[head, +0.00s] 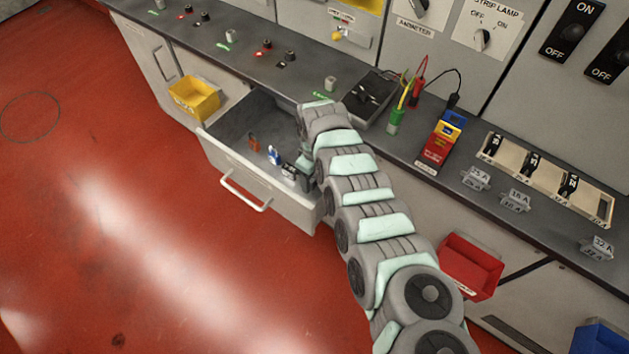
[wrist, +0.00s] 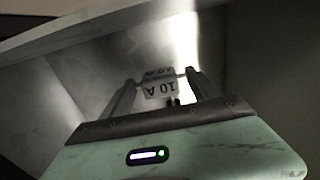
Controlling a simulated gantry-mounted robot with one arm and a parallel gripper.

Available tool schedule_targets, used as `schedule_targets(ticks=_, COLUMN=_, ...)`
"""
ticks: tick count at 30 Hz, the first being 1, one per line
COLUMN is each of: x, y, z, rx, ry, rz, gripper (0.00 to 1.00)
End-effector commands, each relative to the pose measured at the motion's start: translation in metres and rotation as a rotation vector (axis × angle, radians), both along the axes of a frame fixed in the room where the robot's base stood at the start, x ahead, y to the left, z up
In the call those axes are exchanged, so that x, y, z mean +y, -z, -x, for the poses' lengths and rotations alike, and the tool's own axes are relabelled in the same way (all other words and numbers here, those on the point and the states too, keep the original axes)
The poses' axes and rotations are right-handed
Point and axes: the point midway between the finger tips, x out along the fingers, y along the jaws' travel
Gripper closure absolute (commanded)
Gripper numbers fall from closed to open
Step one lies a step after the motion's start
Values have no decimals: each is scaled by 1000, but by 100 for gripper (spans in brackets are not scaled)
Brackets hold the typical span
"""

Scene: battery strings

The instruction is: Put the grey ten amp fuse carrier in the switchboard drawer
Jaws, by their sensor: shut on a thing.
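The switchboard drawer (head: 270,192) is pulled open below the counter in the head view. My gripper (wrist: 160,82) is shut on the grey fuse carrier (wrist: 157,89), whose "10 A" label shows upside down between the fingers in the wrist view. In the head view my arm reaches over the counter edge, and its end is down at the drawer's right side. The arm hides much of the gripper there. Whether the carrier touches the drawer floor I cannot tell.
Inside the drawer are an orange-brown item (head: 253,143) and a blue-and-white item (head: 273,155). A yellow bin (head: 194,97) hangs left of the drawer, a red bin (head: 469,266) right of my arm.

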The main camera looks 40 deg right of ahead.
Motion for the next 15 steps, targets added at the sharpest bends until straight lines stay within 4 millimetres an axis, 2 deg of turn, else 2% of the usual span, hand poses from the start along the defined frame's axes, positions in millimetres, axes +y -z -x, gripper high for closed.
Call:
schedule_targets(ticks=1, x=2, y=13, z=-1, rx=1, ry=-2, rz=-2, gripper=75)
schedule_targets(ticks=3, x=1, y=20, z=0, rx=0, ry=0, rz=-1, gripper=75)
schedule_targets(ticks=14, x=1, y=22, z=0, rx=0, ry=0, rz=0, gripper=75)
schedule_targets(ticks=15, x=0, y=21, z=0, rx=0, ry=0, rz=0, gripper=28)
